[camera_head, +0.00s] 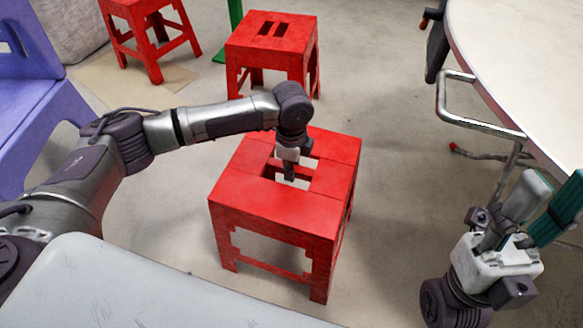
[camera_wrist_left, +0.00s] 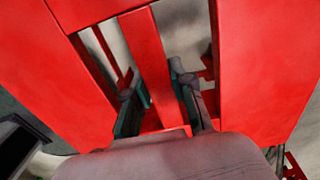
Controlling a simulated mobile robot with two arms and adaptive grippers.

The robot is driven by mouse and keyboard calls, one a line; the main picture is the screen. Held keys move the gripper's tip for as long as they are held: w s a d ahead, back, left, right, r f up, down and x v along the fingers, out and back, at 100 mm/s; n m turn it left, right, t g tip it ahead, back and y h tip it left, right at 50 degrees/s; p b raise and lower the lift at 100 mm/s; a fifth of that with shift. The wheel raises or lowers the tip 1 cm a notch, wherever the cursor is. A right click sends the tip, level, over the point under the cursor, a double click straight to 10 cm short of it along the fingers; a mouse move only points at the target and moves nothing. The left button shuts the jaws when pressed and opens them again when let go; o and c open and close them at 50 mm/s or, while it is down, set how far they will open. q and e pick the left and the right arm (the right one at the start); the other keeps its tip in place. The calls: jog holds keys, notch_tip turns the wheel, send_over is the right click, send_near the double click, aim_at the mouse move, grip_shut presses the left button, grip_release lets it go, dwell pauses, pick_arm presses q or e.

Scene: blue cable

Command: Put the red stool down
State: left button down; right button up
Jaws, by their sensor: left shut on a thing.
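A red stool (camera_head: 275,205) with slots in its seat is in the middle of the head view, upright. I cannot tell whether its feet touch the floor. My left gripper (camera_head: 290,175) reaches down from above into the seat opening. In the left wrist view, its two fingers (camera_wrist_left: 162,105) are on either side of the red bar (camera_wrist_left: 158,60) between the slots, shut on it. The finger ends are partly hidden inside the opening. My right gripper (camera_head: 530,210) is at the right of the head view, with its two fingers apart and nothing between them.
Another red stool (camera_head: 272,45) stands behind, and one more (camera_head: 150,30) at the back left. A blue-purple chair (camera_head: 35,95) is at the left. A white round table (camera_head: 530,60) is at the right. Grey floor (camera_head: 390,170) is clear right of the held stool.

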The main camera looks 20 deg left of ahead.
pick_arm(q)
jog(key=c, duration=1)
grip_release()
